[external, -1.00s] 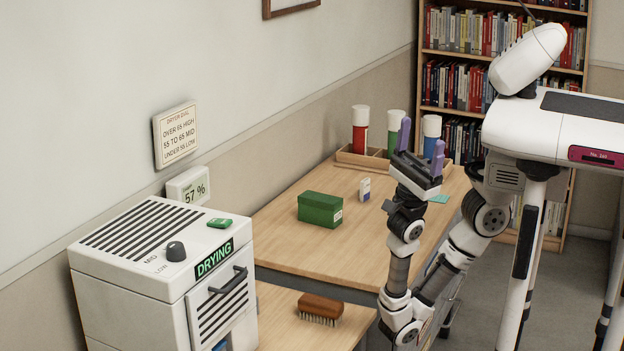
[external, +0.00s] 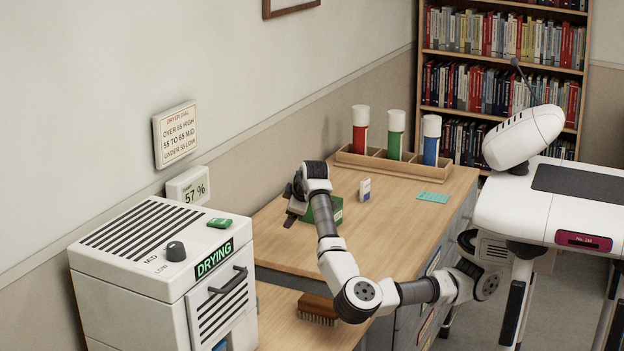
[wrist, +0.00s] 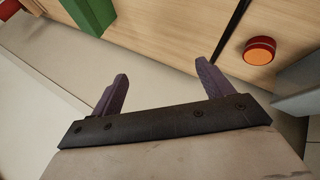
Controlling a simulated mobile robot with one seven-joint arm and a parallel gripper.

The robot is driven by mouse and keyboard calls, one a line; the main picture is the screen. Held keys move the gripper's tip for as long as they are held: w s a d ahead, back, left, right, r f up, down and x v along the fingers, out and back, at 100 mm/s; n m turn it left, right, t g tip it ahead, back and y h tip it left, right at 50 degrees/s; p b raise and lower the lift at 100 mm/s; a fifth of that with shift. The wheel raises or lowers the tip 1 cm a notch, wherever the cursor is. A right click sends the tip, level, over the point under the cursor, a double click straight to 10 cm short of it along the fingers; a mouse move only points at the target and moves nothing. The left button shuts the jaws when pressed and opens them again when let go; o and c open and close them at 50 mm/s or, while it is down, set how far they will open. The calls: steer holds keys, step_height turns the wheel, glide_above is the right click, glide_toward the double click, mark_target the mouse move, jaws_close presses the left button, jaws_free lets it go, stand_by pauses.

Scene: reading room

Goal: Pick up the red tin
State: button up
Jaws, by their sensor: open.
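The red tin (wrist: 259,51) is low and round with an orange top. It shows at the upper right of the wrist view, on the wood past a dark gap and close to a grey surface. I cannot make it out in the external view. My gripper (wrist: 162,70) is open with nothing between its two purple fingers, and the tin lies beyond and right of the right finger. In the external view my gripper (external: 291,204) is above the table by the wall, pointing down and left, beside the green box.
The green box (external: 338,213) is partly hidden by my arm. A rack (external: 400,167) of red, green and blue bottles stands at the back of the table. A small white box (external: 365,189) is near. The dryer (external: 150,283) and a brush (external: 317,309) are in front.

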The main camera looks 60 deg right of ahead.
steer(key=w+a+f+m+y+b, duration=0.1)
steer(key=w+a+f+y, duration=0.1)
steer(key=a+f+y, duration=0.3)
steer(key=w+a+f+y+b, duration=0.1)
steer(key=w+a+f+y, duration=0.15)
steer(key=a, duration=0.55)
steer(key=shift+g+h, duration=0.3)
steer(key=shift+h, duration=0.05)
steer(key=x, duration=0.4)
steer(key=s+x, duration=0.1)
steer(key=x, duration=0.2)
steer(key=shift+d+f, duration=0.25)
steer(key=shift+f, duration=0.1)
steer(key=shift+w+d+x, duration=0.15)
steer(key=shift+w+x, duration=0.05)
steer(key=shift+x, duration=1.3)
steer(key=shift+w+d+x, duration=0.15)
steer(key=shift+w+x, duration=0.05)
steer(key=shift+x, duration=1.3)
steer(key=shift+r, duration=0.2)
steer(key=shift+c, duration=0.2)
steer(key=c, duration=1.1)
steer(key=shift+o, duration=0.2)
steer(key=shift+r, duration=0.15)
